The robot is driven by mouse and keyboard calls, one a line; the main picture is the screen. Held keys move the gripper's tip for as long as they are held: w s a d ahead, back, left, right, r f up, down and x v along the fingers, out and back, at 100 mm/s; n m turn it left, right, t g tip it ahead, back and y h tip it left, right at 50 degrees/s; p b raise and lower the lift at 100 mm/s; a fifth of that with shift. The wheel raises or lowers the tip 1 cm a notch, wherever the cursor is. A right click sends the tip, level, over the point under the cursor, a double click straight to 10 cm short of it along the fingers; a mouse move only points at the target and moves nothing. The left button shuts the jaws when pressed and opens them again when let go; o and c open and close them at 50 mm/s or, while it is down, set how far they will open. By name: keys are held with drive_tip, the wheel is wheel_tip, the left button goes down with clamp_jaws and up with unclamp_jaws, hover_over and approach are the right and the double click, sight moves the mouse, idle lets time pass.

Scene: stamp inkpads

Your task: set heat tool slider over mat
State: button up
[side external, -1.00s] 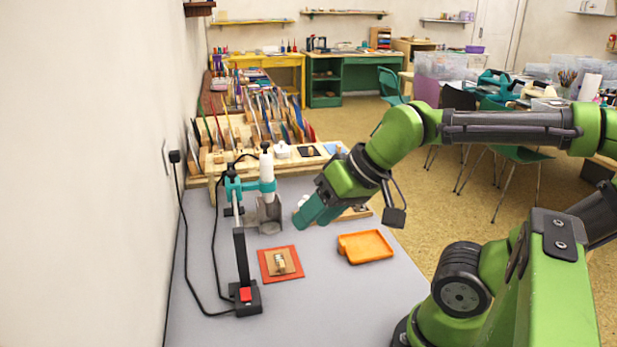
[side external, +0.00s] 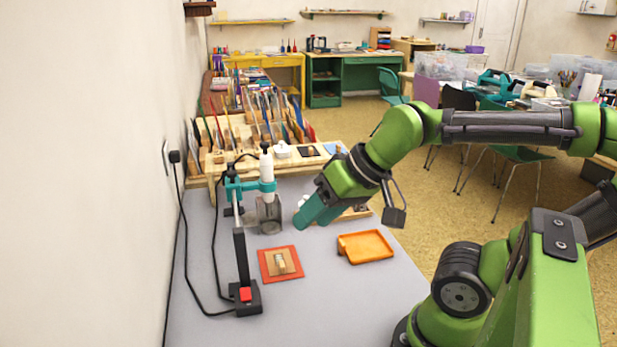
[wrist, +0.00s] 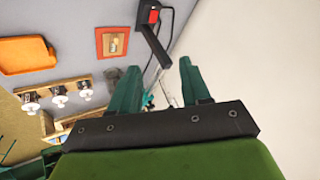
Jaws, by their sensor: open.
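The heat tool slider (side external: 267,187) is a teal and white holder on a dark rail with a grey metal piece (side external: 269,214) below it. It stands behind the mat in the side view. The red-orange mat (side external: 265,269) lies flat on the grey table with a small wooden block (side external: 283,262) on it; the mat also shows in the wrist view (wrist: 100,50). My gripper (side external: 302,219) has teal fingers and is to the right of the heat tool, apart from it. In the wrist view my gripper (wrist: 158,67) is open, with nothing held; the heat tool is mostly hidden there.
An orange tray (side external: 365,247) lies right of the mat. A wooden rack (side external: 350,213) with stamps sits behind my gripper. The black base with a red switch (side external: 245,294) and its cable stand at left. A full wooden organiser (side external: 222,170) is behind. The table front is clear.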

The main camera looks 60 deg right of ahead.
drive_tip(key=m+h, duration=1)
drive_tip(key=h, duration=0.9)
approach(232, 172)
drive_tip(key=shift+n, duration=0.3)
drive_tip(key=x, duration=1.2)
drive_tip(key=shift+f, duration=0.1)
clamp_jaws()
